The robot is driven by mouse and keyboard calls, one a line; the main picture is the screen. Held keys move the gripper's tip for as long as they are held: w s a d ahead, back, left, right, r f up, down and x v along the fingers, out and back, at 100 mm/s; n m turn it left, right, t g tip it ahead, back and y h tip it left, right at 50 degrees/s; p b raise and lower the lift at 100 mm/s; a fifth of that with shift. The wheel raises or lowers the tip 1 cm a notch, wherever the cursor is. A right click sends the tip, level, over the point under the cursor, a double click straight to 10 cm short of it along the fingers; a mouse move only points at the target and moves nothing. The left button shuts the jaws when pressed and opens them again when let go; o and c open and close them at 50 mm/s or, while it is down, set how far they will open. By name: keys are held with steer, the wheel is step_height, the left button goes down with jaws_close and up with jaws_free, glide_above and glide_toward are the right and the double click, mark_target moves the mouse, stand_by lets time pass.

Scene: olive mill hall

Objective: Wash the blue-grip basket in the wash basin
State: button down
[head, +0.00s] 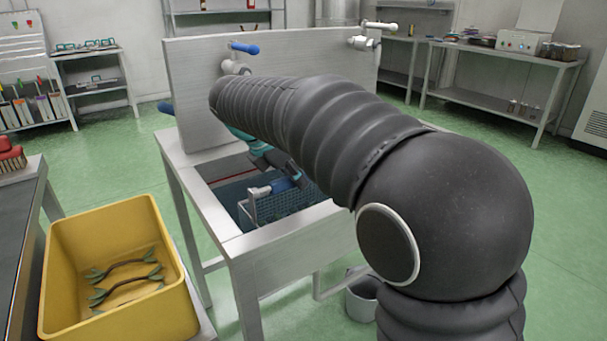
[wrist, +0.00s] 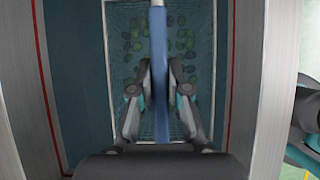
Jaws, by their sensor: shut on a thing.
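The blue-grip basket (head: 285,202) is a wire basket down inside the wash basin (head: 225,236), on its left side as far as my arm lets me see. In the wrist view the basket (wrist: 197,120) holds several green and dark olives, and its blue grip (wrist: 159,60) runs up the middle. My gripper (wrist: 160,90) is shut on the blue grip; in the head view it (head: 283,178) reaches down into the basin. The basin's interior looks dark blue, with a red line along its walls. My arm hides the basin's right part.
A blue-lever tap (head: 243,48) and a white-lever tap (head: 365,40) are on the basin's back panel (head: 200,75). A grey bucket (head: 361,302) stands on the floor by the basin. Green floor is open behind.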

mark_target(280, 180)
steer(key=shift+s+a, duration=0.55)
steer(key=shift+a, duration=0.25)
steer(key=shift+s+a, duration=0.5)
steer(key=shift+a, duration=0.25)
steer(key=shift+w+d, duration=0.75)
steer(key=shift+d, duration=0.35)
steer(key=shift+w+d, duration=0.75)
steer(key=shift+d, duration=0.35)
steer(key=shift+w+d, duration=0.75)
steer(key=shift+d, duration=0.35)
steer(key=shift+s+a, duration=0.75)
steer(key=shift+a, duration=0.35)
steer(key=shift+s+a, duration=0.75)
steer(key=shift+a, duration=0.35)
steer(key=shift+s+a, duration=0.75)
steer(key=shift+a, duration=0.35)
steer(key=shift+d, duration=0.1)
steer(key=shift+w+d, duration=0.55)
steer(key=shift+d, duration=0.25)
steer(key=shift+w+d, duration=0.55)
steer(key=shift+d, duration=0.25)
steer(key=shift+r, duration=0.1)
